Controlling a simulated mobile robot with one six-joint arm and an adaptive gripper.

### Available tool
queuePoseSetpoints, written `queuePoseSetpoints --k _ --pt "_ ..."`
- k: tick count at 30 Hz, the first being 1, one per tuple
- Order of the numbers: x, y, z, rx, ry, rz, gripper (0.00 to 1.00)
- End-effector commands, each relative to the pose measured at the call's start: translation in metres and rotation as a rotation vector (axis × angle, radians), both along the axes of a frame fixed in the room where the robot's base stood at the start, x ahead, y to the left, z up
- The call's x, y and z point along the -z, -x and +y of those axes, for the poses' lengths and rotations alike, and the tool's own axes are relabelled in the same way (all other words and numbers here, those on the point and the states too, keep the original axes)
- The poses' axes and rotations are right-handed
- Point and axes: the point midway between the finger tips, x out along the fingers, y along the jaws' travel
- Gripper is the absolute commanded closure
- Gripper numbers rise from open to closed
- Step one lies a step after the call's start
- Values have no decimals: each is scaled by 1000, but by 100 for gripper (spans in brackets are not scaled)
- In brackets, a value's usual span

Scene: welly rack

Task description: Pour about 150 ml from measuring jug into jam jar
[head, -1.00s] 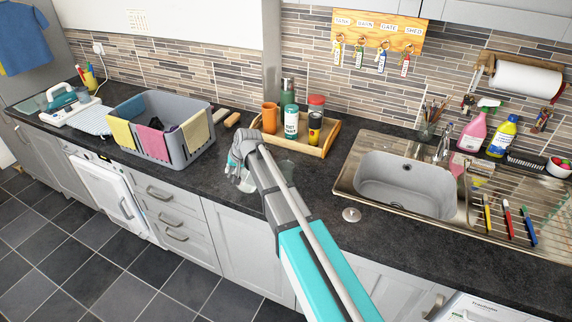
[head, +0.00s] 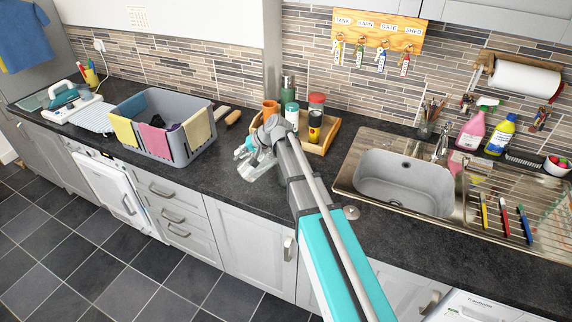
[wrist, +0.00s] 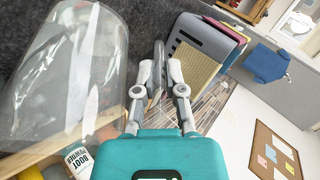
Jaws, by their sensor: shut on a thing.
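My gripper (head: 243,152) is over the counter left of the wooden tray; in the wrist view its fingers (wrist: 161,75) are nearly together. A large clear vessel (wrist: 65,75), which I take for the measuring jug, is close beside the fingers. In the head view the clear jug (head: 260,172) shows faintly below the gripper and looks tilted. The grip point on it is hard to see, and I cannot make out its liquid level. I cannot pick out the jam jar; my arm hides part of the counter.
The wooden tray (head: 322,147) with bottles and an orange mug (head: 270,108) stands behind my gripper. A grey basket with cloths (head: 180,150) is to the left, the sink (head: 400,185) to the right. The counter between basket and gripper is mostly clear.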

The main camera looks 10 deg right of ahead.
Motion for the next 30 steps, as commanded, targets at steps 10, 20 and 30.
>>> queuePoseSetpoints --k 10,20,30 --pt "-8 -1 -5 2 -58 5 100" --pt "-14 -1 -8 2 -105 10 100" --pt "-23 -2 -15 2 -174 16 100"
